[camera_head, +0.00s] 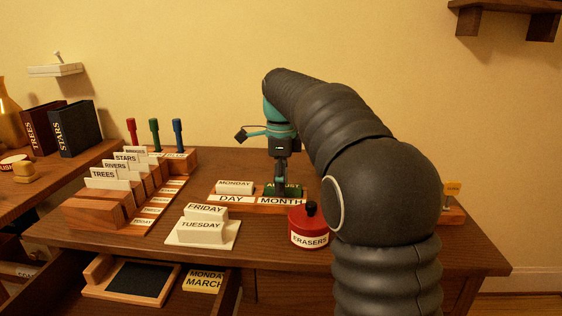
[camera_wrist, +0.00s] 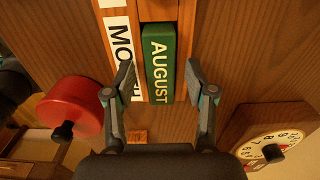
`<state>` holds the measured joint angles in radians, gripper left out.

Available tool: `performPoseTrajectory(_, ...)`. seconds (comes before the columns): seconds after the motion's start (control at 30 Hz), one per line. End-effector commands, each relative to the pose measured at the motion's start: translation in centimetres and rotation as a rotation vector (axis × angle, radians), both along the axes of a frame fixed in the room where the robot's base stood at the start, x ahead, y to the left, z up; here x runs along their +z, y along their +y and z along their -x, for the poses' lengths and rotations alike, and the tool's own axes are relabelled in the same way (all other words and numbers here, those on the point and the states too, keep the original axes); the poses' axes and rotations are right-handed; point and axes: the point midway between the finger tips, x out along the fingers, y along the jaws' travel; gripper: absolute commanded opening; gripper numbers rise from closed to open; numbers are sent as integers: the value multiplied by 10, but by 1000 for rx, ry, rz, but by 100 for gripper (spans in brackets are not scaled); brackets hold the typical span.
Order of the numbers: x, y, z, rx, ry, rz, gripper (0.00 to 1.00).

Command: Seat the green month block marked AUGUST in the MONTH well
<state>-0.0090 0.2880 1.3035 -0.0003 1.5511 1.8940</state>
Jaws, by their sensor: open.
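The green AUGUST block (camera_head: 292,190) is in the MONTH place of the wooden calendar holder (camera_head: 246,208), behind the MONTH label. The wrist view shows the AUGUST block (camera_wrist: 159,62) lined up along the MONTH label (camera_wrist: 121,55); how deep it sits I cannot tell. My gripper (camera_head: 281,183) is over the block and partly hides it in the head view. In the wrist view my gripper (camera_wrist: 158,82) is open, one finger on each side of the block, with gaps showing. The white MONDAY block (camera_head: 235,187) stands in the DAY place.
A red ERASERS pot (camera_head: 308,232) stands close to the holder's front right and shows in the wrist view (camera_wrist: 72,105). FRIDAY (camera_head: 206,212) and TUESDAY blocks are on a pale tray in front. A dial box (camera_wrist: 268,140) is opposite the pot. An open drawer holds MONDAY and MARCH pieces (camera_head: 204,281).

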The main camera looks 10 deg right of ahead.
Motion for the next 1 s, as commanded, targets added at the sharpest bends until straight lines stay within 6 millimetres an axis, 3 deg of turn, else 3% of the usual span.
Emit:
performPoseTrajectory(0.37, 75, 0, -1, 0, -4, 0, 55)
performPoseTrajectory(0.5, 93, 0, -1, 0, -4, 0, 55)
performPoseTrajectory(0.73, 112, 0, -1, 0, -2, 0, 55)
performPoseTrajectory(1.0, 117, 0, 2, 13, -5, 0, 55)
